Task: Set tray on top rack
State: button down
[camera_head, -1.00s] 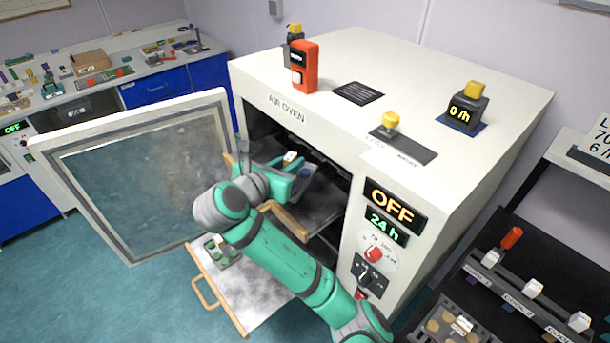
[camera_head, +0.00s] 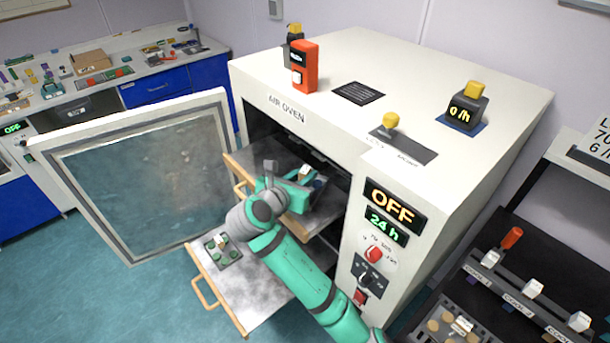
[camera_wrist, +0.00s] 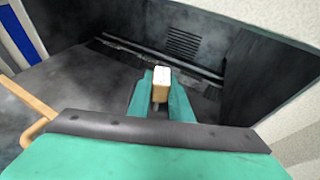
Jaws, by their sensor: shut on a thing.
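My gripper (camera_head: 308,184) is shut on a small pale block-shaped handle (camera_wrist: 161,82), which stands between the green fingers in the wrist view. In the head view the handle (camera_head: 305,170) is at the oven mouth, above the pulled-out top rack (camera_head: 238,163). The tray below the handle is mostly hidden by my gripper; a dark bluish part shows beside the fingers. I cannot tell whether it touches the rack. The top rack has a wooden front edge and handle, which shows at left in the wrist view (camera_wrist: 35,130).
The air oven (camera_head: 390,90) stands open, its door (camera_head: 140,170) swung left. The lower rack (camera_head: 255,295) is pulled out and bears another tray (camera_head: 228,257) with green pieces. The oven's side wall and control panel are close on the right.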

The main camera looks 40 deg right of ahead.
jog(key=shift+f, duration=0.15)
jog(key=c, duration=1.6)
grip_release()
jog(key=shift+a+r, duration=0.1)
jog(key=shift+r, duration=0.15)
jog(key=v, duration=1.1)
jog(key=shift+s+a+r, duration=0.1)
jog(key=shift+s+a, duration=0.1)
jog(key=shift+a, duration=0.15)
